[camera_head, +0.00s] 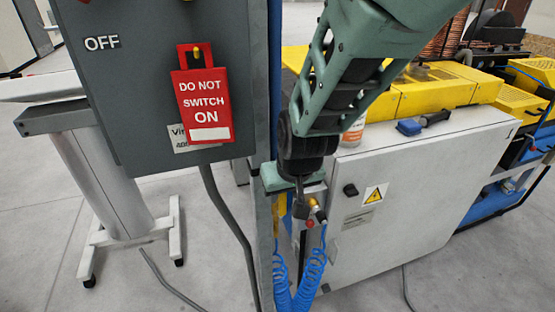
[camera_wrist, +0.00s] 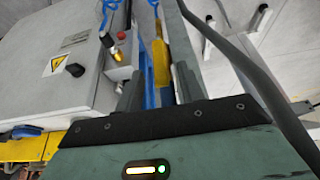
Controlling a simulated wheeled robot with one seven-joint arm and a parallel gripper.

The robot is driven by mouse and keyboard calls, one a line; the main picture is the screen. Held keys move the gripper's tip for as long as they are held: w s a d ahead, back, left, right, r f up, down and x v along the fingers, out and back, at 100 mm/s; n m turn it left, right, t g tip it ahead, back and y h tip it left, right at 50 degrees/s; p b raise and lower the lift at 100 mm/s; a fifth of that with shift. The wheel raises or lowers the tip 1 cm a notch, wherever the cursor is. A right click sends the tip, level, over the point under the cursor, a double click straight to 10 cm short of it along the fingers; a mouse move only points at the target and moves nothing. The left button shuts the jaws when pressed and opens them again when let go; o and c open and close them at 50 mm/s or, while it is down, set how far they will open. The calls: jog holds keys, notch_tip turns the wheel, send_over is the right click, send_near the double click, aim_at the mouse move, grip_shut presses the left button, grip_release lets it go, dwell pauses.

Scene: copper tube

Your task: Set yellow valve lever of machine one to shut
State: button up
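The yellow valve lever (camera_wrist: 160,62) shows in the wrist view as a long upright strip beside a blue post. My gripper (camera_wrist: 158,84) is open, with one dark finger on each side of the lever in the picture. Gaps show between the lever and the fingers; I cannot tell whether the lever is within their reach in depth. In the head view my gripper (camera_head: 298,196) points down by the post, and only a yellow sliver (camera_head: 281,205) shows at its left. My arm hides much of the valve there.
A brass fitting and red knob (camera_head: 310,222) sit close right of my gripper, above coiled blue hoses (camera_head: 300,285). A grey switch box with a red tag (camera_head: 203,100) stands left. A white cabinet (camera_head: 420,190) stands right. A dark cable (camera_wrist: 235,60) runs near my gripper.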

aim_at(284, 198)
jog(key=shift+x, duration=2.2)
grip_shut()
jog(key=shift+w+f+b, duration=0.1)
jog(key=shift+f+b, duration=0.05)
jog(key=shift+b, duration=0.45)
